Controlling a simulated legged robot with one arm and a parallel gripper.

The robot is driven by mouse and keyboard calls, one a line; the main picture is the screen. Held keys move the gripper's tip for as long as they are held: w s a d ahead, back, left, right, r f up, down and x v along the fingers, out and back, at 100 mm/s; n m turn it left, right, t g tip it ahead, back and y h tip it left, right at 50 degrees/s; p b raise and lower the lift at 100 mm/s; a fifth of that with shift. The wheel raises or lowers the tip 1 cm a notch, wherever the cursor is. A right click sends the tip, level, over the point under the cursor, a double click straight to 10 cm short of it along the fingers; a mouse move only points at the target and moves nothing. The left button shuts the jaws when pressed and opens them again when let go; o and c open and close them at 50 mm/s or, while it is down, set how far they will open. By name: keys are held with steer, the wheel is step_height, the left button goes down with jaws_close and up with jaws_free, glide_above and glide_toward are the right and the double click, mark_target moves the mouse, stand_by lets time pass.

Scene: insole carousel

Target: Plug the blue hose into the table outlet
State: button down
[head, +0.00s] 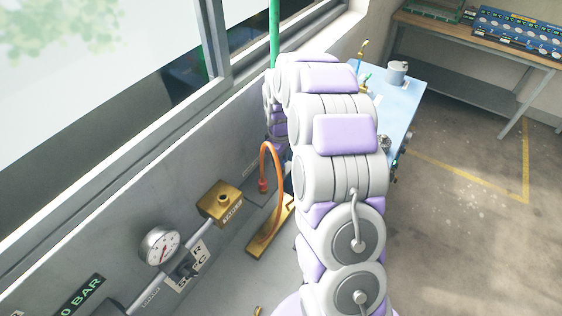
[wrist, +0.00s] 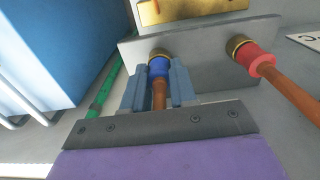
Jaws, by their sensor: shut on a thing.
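In the wrist view my gripper (wrist: 158,78) is shut around the blue collar (wrist: 159,67) of an orange-brown hose (wrist: 159,96). The collar points at a brass fitting (wrist: 158,53) on a grey plate (wrist: 200,62) and appears to meet it; I cannot tell how far it is seated. In the head view my arm hides the gripper and the blue hose end. The light blue table (head: 405,100) stands behind and right of my arm. The table outlet cannot be clearly made out.
A red-collared hose (wrist: 262,65) sits at another brass fitting on the same plate. A green pipe (wrist: 105,92) runs at left. The head view shows a brass block (head: 220,203), a gauge (head: 160,246) and a workbench (head: 480,45). Open floor (head: 470,220) lies right.

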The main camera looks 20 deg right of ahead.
steer(key=shift+r, duration=0.15)
steer(key=shift+r+p, duration=0.85)
steer(key=shift+r, duration=2.05)
step_height(320, 180, up, 7)
steer(key=p, duration=0.2)
stand_by(0.4)
